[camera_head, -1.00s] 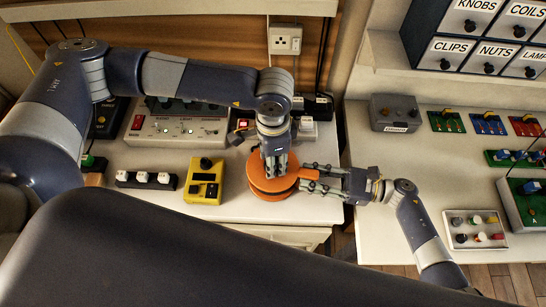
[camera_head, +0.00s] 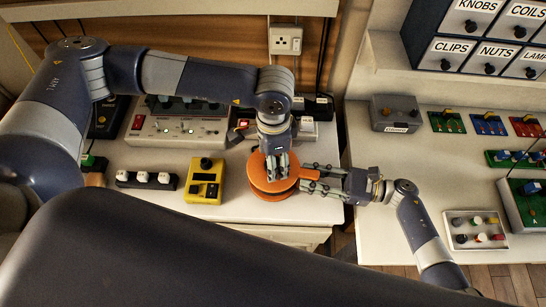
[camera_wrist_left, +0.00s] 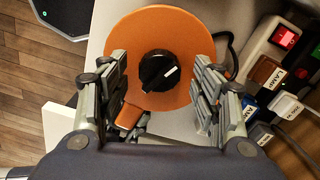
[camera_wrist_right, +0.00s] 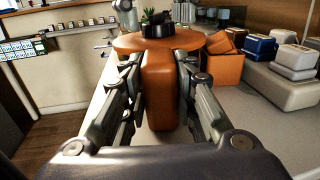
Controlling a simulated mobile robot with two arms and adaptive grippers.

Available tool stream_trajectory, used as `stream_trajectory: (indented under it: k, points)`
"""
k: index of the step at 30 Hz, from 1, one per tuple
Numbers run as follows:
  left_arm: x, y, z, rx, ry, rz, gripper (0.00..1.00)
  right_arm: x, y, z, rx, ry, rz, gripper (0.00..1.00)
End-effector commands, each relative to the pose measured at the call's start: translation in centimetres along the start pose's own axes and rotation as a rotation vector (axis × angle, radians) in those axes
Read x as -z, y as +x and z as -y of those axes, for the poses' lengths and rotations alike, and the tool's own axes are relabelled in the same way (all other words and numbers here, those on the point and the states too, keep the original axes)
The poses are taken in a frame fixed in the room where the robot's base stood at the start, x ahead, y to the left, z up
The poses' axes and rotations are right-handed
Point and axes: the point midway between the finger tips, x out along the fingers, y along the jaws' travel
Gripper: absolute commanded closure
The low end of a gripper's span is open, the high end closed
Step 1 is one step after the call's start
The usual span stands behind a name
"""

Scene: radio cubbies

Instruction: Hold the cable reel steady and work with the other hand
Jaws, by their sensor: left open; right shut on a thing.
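The orange cable reel (camera_head: 268,188) sits on the left bench near its right edge. In the left wrist view its round orange top (camera_wrist_left: 185,35) carries a black knob (camera_wrist_left: 159,71) with a white pointer line. My right gripper (camera_head: 311,180) is shut on the reel's orange handle, which shows between the fingers in the right wrist view (camera_wrist_right: 160,85). My left gripper (camera_head: 277,172) points down over the reel, fingers open on either side of the knob and apart from it. In the head view the left fingers hide the knob.
A gap separates the right bench (camera_head: 400,180).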

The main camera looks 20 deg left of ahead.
Motion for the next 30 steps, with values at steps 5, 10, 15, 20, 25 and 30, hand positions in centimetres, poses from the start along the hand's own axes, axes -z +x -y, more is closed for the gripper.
stream_trajectory:
  k: [5,10,15,20,25,30]
  points:
    - [0.1,-3.1,0.1,0.004,0.0,-0.005,0.41,0.0,0.0,0.1,0.001,0.0,0.0,1.0]
    - [0.1,-6.8,0.1,0.004,0.0,-0.005,0.41,0.0,0.0,0.1,0.001,0.0,0.0,1.0]
    - [0.0,-9.7,0.1,0.002,0.0,-0.002,0.41,0.0,0.0,0.1,0.001,0.0,0.001,1.0]
    - [0.0,-11.2,0.1,0.001,0.0,0.0,0.41,0.0,0.0,0.1,0.001,-0.001,0.001,1.0]
    - [-0.1,-11.5,0.1,0.0,-0.001,0.001,0.41,0.0,0.0,0.0,0.001,-0.001,0.001,1.0]
    - [0.0,-11.4,0.1,0.0,-0.001,0.0,0.41,0.0,0.0,0.0,0.001,-0.001,0.001,1.0]
